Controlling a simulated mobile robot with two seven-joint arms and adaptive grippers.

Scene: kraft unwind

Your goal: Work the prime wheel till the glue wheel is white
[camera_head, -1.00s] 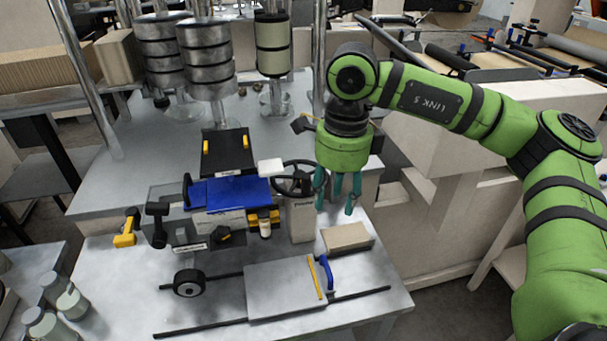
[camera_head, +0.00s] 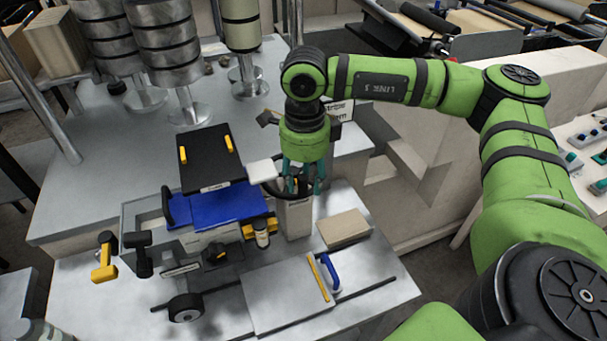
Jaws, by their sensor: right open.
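A black handwheel (camera_head: 259,167), which I take for the prime wheel, sits at the top of a pale post (camera_head: 294,219). My right gripper (camera_head: 303,190) points down over the handwheel's right side, with teal fingers apart and nothing seen between them. The gripper hides part of the rim, and I cannot tell whether the fingers touch it. A small dark wheel (camera_head: 186,307) with a pale hub stands at the lower left of the bench and may be the glue wheel. Its rim looks black, not white. My left gripper is out of view.
A blue tray (camera_head: 224,206) and a black panel (camera_head: 205,158) lie left of the handwheel. Metal rolls (camera_head: 166,45) stand behind.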

